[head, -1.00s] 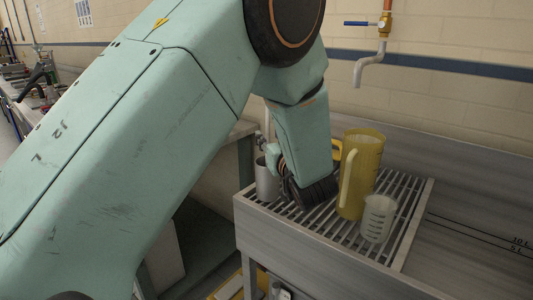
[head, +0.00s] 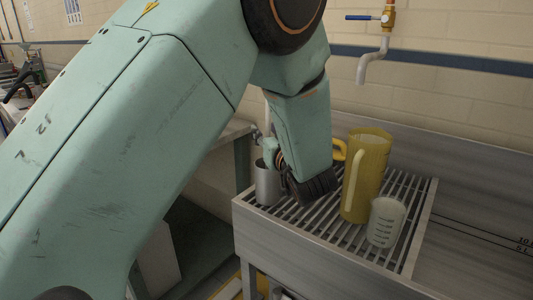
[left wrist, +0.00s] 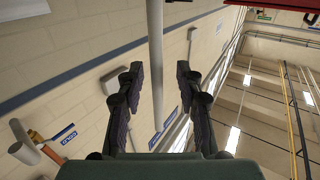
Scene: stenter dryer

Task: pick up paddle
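No paddle can be clearly told by its shape. A pale upright rod (head: 267,112), perhaps its shaft, shows partly behind my left arm above a grey metal cup (head: 267,184); its lower end is unclear. In the left wrist view a grey rod (left wrist: 155,40) runs down the gap between my fingers; whether it is within their reach I cannot tell. My left gripper (left wrist: 160,70) is open, with no finger seen touching the rod. In the head view its dark body is over the rack beside the cup, its fingers mostly hidden. My right gripper is not in view.
A tall yellow jug (head: 366,175) and a small translucent measuring cup (head: 386,222) stand on the slatted rack (head: 330,228) right of my left gripper. A yellow handle (head: 339,150) shows behind my arm. A tap pipe (head: 372,62) hangs above. The steel surface at right is clear.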

